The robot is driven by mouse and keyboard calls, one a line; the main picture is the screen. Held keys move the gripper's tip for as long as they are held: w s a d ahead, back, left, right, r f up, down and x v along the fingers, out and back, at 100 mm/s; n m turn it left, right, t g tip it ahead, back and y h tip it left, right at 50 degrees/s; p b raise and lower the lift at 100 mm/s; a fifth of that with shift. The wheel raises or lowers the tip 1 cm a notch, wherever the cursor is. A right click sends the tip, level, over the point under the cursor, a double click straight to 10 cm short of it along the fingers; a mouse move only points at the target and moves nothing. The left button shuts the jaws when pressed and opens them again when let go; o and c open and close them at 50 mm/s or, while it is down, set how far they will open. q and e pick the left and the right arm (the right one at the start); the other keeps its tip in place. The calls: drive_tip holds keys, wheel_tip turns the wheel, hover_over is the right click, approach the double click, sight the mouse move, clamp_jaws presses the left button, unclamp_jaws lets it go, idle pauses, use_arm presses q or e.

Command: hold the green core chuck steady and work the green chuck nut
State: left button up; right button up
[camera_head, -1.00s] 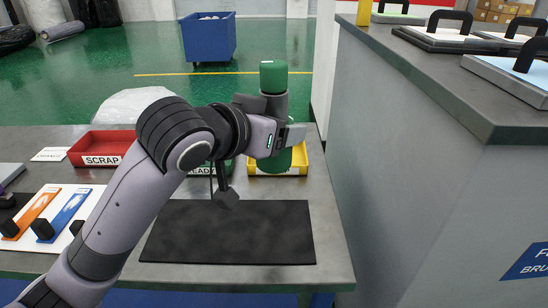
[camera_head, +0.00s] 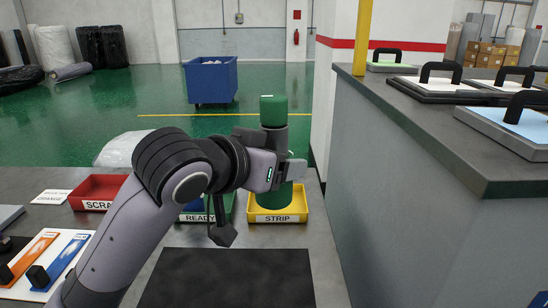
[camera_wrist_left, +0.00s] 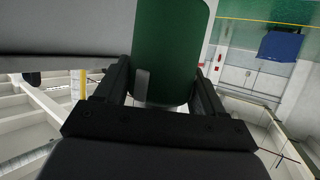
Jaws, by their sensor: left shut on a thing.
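The green core chuck (camera_head: 270,195) stands upright, with a wide green lower body and a dark grey middle section. The green chuck nut (camera_head: 273,111) caps its top. My left gripper (camera_head: 284,169) is shut on the chuck from the left, around its middle, below the nut. The lower body is seen in front of the yellow STRIP tray; I cannot tell whether it touches the tray. In the left wrist view a green cylinder (camera_wrist_left: 168,50) lies between the two dark fingers (camera_wrist_left: 165,100). My right gripper is in neither view.
The red SCRAP tray (camera_head: 98,187), green READY tray (camera_head: 200,217) and yellow STRIP tray (camera_head: 292,217) line the bench's far edge. A dark mat (camera_head: 230,280) lies clear in front. A tall grey cabinet (camera_head: 410,190) with handled plates stands close on the right.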

sight(266, 207)
use_arm(q)
drive_tip(key=shift+f, duration=0.1)
idle(0.3)
drive_tip(key=shift+f+b, duration=0.3)
drive_tip(key=shift+f, duration=0.05)
drive_tip(key=shift+f+b, duration=0.35)
drive_tip(key=shift+f, duration=0.35)
drive_tip(key=shift+f+b, duration=0.35)
drive_tip(key=shift+f, duration=0.35)
drive_tip(key=shift+f, duration=0.35)
drive_tip(key=shift+f+b, duration=0.5)
drive_tip(key=shift+f, duration=0.2)
drive_tip(key=shift+f, duration=0.35)
drive_tip(key=shift+f+b, duration=0.5)
drive_tip(key=shift+f, duration=0.2)
drive_tip(key=shift+f, duration=0.15)
